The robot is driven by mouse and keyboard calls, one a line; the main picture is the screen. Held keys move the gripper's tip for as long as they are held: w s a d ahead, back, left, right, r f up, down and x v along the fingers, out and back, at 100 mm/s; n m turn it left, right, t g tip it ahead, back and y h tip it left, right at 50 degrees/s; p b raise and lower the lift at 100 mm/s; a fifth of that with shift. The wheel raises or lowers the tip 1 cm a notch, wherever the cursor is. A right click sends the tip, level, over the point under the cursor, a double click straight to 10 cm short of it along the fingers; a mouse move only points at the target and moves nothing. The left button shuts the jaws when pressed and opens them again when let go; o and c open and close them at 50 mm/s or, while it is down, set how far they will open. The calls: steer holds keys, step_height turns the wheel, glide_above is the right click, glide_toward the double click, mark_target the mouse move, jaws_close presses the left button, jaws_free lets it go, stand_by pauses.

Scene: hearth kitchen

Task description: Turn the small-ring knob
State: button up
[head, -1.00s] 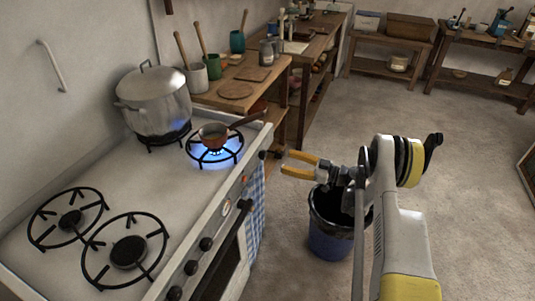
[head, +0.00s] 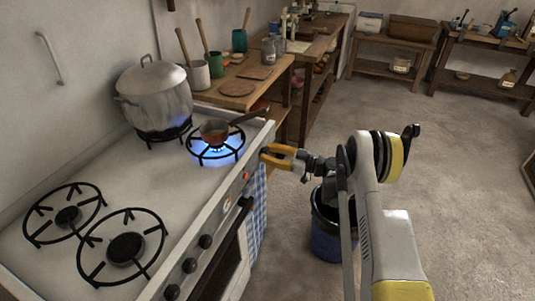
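The white stove (head: 150,205) has a row of knobs along its front panel. The dark knob (head: 264,151) at the far end of the panel is mostly covered by my yellow-fingered gripper (head: 268,154). The fingertips are at that knob, one above and one below; whether they press on it I cannot tell. The ring (head: 203,156) nearest that end burns with a blue flame. A small copper pan (head: 214,131) with a long dark handle stands on it.
A large lidded pot (head: 155,97) stands on the back ring over a blue flame. Two front-left rings (head: 124,249) are bare and unlit. A checked towel (head: 257,205) hangs at the oven front. A blue bin (head: 325,240) stands below my arm.

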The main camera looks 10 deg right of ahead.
steer(key=shift+c, duration=1.4)
steer(key=m, duration=0.6)
steer(key=shift+m, duration=0.3)
steer(key=m, duration=0.3)
steer(key=shift+m, duration=0.3)
steer(key=m, duration=0.3)
steer(key=shift+m, duration=0.4)
steer(key=m, duration=1.3)
steer(key=shift+m, duration=0.4)
